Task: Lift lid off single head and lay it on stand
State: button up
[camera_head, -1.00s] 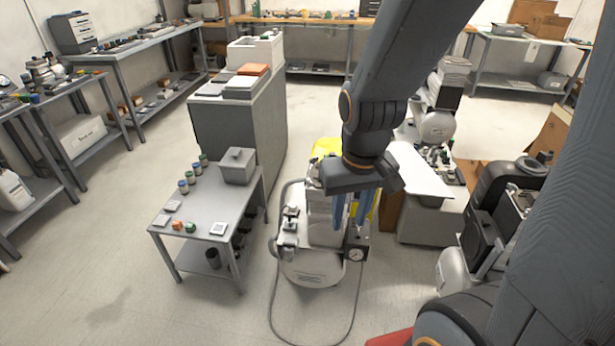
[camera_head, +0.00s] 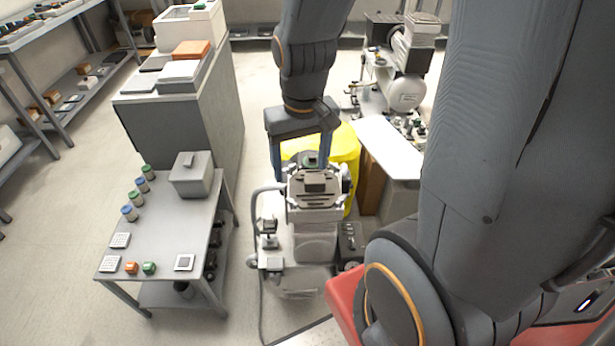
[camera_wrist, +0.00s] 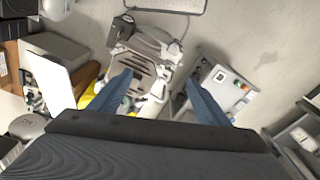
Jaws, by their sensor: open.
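The compressor with the single head stands on the floor, its pale tank and base (camera_head: 300,262) low in the head view. Its head (camera_head: 315,215) carries a light slotted top with a dark raised block, which looks like the lid (camera_head: 315,187). It also shows in the wrist view (camera_wrist: 143,78), largely between my fingers. My gripper (camera_head: 301,173) is open and empty, its blue fingers pointing down at the far side of the head. Whether a finger touches the lid cannot be told. A low grey table (camera_head: 165,235) at left may be the stand.
A grey lidded box (camera_head: 192,176), several small jars and blocks occupy the low table; its middle is bare. A tall grey cabinet (camera_head: 185,115) stands behind it. A yellow bin (camera_head: 347,150) and a white-topped table (camera_head: 388,148) are close behind and right of the compressor.

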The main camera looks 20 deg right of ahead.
aim_at(315, 179)
jog(key=w+d+f+m, duration=0.1)
jog(key=w+d+f, duration=0.2)
jog(key=w+d+f+m+b, duration=0.1)
jog(key=w+d+f, duration=0.2)
jog(key=w+d+f+m+g+b, duration=0.1)
jog(key=w+d+f, duration=0.1)
jog(key=w, duration=0.1)
jog(key=shift+w+d+f+m, duration=0.4)
jog(key=shift+d+f, duration=0.1)
jog(key=shift+f, duration=0.15)
jog(key=shift+a+f+p, duration=0.2)
jog(key=shift+f+p, duration=0.7)
jog(key=shift+f, duration=2.7)
jog(key=c, duration=1.6)
jog(key=shift+c, duration=0.4)
jog(key=shift+r, duration=0.1)
